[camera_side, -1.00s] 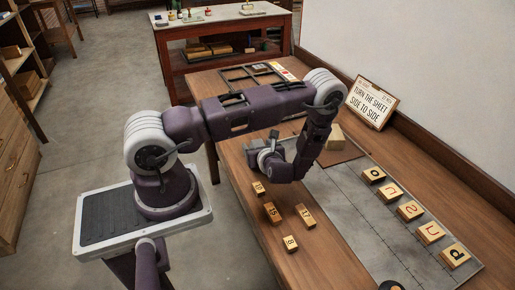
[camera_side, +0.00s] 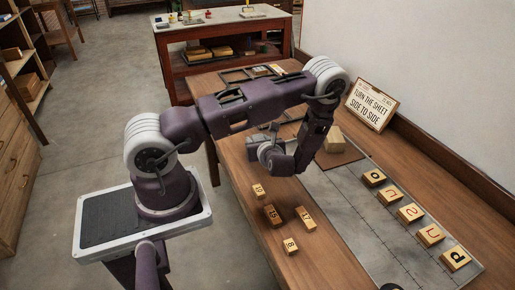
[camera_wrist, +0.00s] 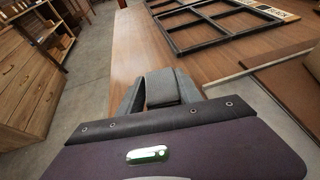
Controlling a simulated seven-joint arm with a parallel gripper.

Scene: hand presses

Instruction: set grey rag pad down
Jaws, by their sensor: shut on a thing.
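My gripper (camera_wrist: 160,80) is shut on the grey rag pad (camera_wrist: 163,90), which sits between the two dark fingers in the wrist view. In the side view my gripper (camera_side: 257,142) is over the left part of the wooden bench (camera_side: 240,178), near its long left edge. The pad's underside is hidden, and I cannot tell whether it touches the bench top.
Small numbered wooden blocks (camera_side: 273,215) stand on the bench in front of the gripper. A dark divided frame (camera_wrist: 215,30) lies farther along it. To the right are a brown board (camera_side: 338,157), a grey metal plate (camera_side: 375,225) with lettered blocks, and a sign (camera_side: 371,103).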

